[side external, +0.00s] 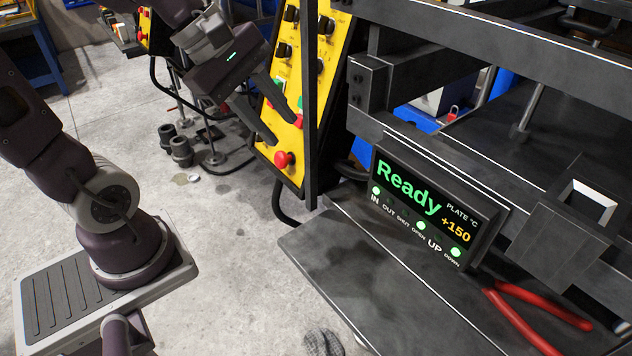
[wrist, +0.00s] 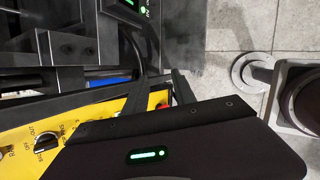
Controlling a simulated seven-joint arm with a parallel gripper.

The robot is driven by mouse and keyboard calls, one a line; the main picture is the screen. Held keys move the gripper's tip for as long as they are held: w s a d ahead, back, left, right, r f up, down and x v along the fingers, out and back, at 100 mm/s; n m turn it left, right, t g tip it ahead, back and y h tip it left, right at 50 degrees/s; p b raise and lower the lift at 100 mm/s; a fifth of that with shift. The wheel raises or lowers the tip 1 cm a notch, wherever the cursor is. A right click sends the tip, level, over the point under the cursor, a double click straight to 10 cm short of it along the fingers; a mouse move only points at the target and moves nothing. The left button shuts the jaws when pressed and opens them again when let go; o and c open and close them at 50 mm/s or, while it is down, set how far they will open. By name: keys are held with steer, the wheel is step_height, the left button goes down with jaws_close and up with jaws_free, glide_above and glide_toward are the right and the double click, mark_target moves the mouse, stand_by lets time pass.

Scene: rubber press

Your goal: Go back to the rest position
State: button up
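My gripper (side external: 285,130) hangs in the air in front of the yellow control panel (side external: 291,85), with its fingers pointing down and to the right. The two dark fingers are spread with a gap between them, and I see nothing held. In the side view the fingers overlap the panel near a red mushroom button (side external: 285,159); I cannot tell how far they are from its surface. The wrist view shows my gripper's dark body in the foreground and the yellow panel (wrist: 115,115) at the lower left.
The press display (side external: 425,208) reads "Ready" and plate +150. Red-handled pliers (side external: 525,318) lie on the grey press ledge (side external: 330,262). The press frame (side external: 480,55) fills the right side. A blue bench (side external: 40,70) stands far left. The concrete floor (side external: 225,250) is mostly clear.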

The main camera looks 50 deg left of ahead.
steer(key=s+r+m+y, duration=0.1)
steer(key=s+m, duration=0.4)
steer(key=m, duration=0.5)
steer(key=s+d+r+m+y, duration=0.1)
steer(key=s+m+y, duration=0.1)
steer(key=s+m, duration=0.4)
steer(key=m, duration=0.4)
steer(key=shift+d, duration=0.3)
steer(key=shift+w, duration=0.1)
